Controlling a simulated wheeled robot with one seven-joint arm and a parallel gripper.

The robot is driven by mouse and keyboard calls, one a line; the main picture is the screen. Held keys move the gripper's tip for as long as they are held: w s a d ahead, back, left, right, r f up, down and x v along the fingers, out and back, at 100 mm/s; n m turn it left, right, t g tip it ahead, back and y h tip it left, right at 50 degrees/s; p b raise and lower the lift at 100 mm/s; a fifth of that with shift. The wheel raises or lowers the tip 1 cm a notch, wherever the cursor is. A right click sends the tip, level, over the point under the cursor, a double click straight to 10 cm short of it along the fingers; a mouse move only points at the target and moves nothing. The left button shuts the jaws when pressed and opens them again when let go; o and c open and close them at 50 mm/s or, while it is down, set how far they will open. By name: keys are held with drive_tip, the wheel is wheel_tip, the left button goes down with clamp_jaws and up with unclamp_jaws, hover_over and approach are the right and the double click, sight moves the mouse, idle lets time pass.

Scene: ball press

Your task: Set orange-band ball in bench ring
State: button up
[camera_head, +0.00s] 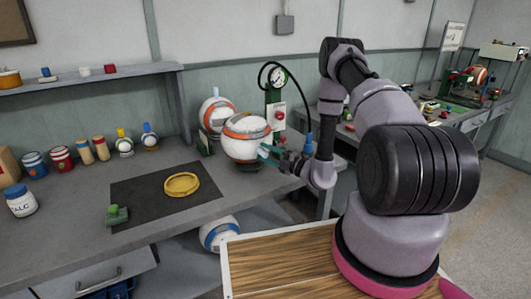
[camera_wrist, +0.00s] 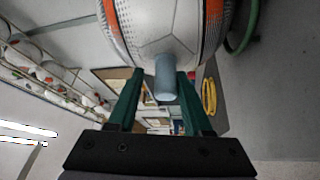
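The orange-band ball (camera_head: 246,137) is white with orange and grey bands and is at the bench's back right. In the wrist view, the ball (camera_wrist: 168,28) fills the top, and a short grey-blue stem (camera_wrist: 165,78) juts from it toward my camera. My gripper (camera_head: 270,153) is at the ball's right side. In the wrist view, the green fingers of my gripper (camera_wrist: 160,82) stand apart on either side of the stem, with gaps showing. The yellow bench ring (camera_head: 181,185) lies empty on a dark mat (camera_head: 135,203).
Another banded ball (camera_head: 215,108) stands behind, and one more ball (camera_head: 219,233) is below the bench top. A green gauge post (camera_head: 274,97) stands close to my wrist. Cans, bottles and a white jar (camera_head: 21,201) line the left. A green block (camera_head: 117,215) sits on the mat.

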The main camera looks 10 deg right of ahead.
idle(0.3)
drive_tip(key=shift+r, duration=0.3)
drive_tip(key=v, duration=1.2)
drive_tip(key=s+a+r+n+g, duration=0.3)
drive_tip(key=r+n+g, duration=0.2)
drive_tip(key=r+n, duration=0.3)
drive_tip(key=s+a+r+n+g, duration=0.3)
drive_tip(key=r+n+g, duration=0.1)
drive_tip(key=r+n, duration=0.35)
drive_tip(key=s+a+r+n+g, duration=0.3)
drive_tip(key=r+n+g, duration=0.2)
drive_tip(key=r+n, duration=0.3)
drive_tip(key=s+d+r+n+t+h, duration=0.3)
drive_tip(key=s+r+n+h, duration=0.3)
drive_tip(key=r+n, duration=0.2)
drive_tip(key=s+d+r+n+t+h, duration=0.3)
drive_tip(key=s+r+n+t+h, duration=0.2)
drive_tip(key=r+n, duration=0.4)
drive_tip(key=s+n+h, duration=0.1)
drive_tip(key=s+n, duration=0.1)
drive_tip(key=shift+r+n, duration=0.25)
drive_tip(key=shift+n, duration=0.1)
